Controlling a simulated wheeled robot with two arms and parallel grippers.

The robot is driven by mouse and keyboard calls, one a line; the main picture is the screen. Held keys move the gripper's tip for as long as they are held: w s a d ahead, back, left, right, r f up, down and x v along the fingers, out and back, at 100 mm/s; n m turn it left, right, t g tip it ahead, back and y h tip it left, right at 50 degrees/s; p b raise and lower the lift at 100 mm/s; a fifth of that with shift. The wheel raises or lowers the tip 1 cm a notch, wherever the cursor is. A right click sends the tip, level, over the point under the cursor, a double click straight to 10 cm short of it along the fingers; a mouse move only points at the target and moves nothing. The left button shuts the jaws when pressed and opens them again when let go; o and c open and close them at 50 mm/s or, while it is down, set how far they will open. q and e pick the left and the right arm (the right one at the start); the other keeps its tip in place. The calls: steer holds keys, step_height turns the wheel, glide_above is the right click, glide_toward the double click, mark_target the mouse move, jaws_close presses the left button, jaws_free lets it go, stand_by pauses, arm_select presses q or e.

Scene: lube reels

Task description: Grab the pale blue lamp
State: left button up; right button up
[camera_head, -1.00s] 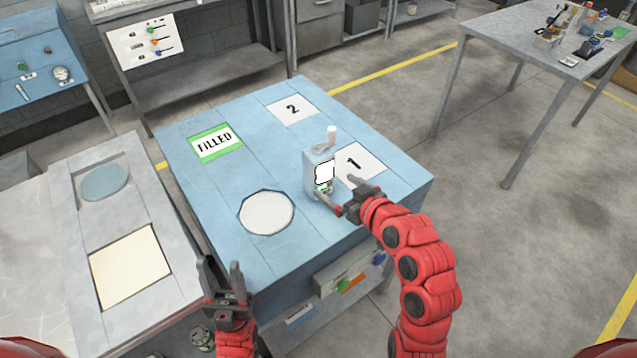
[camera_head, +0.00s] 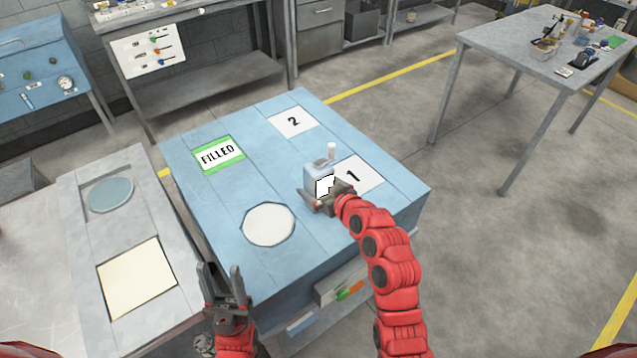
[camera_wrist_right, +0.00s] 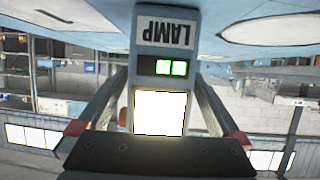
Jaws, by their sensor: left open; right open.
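The pale blue lamp (camera_head: 313,174), a small box with a bright white panel and a white knob on top, stands on the blue table beside the card marked 1. My right gripper (camera_head: 323,194) is open at its near side and partly hides it. In the right wrist view the lamp (camera_wrist_right: 165,30) appears upside down, with the word LAMP, two green lights and a lit white square. The open fingers of my right gripper (camera_wrist_right: 160,95) lie on either side of it; I cannot tell whether they touch it. My left gripper (camera_head: 222,272) is open and empty near the table's front left.
A grey bench (camera_head: 84,238) stands at left. A cluttered metal table (camera_head: 510,52) is at back right.

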jaws_close()
stand_by(0.5)
steer(key=shift+r, duration=0.1)
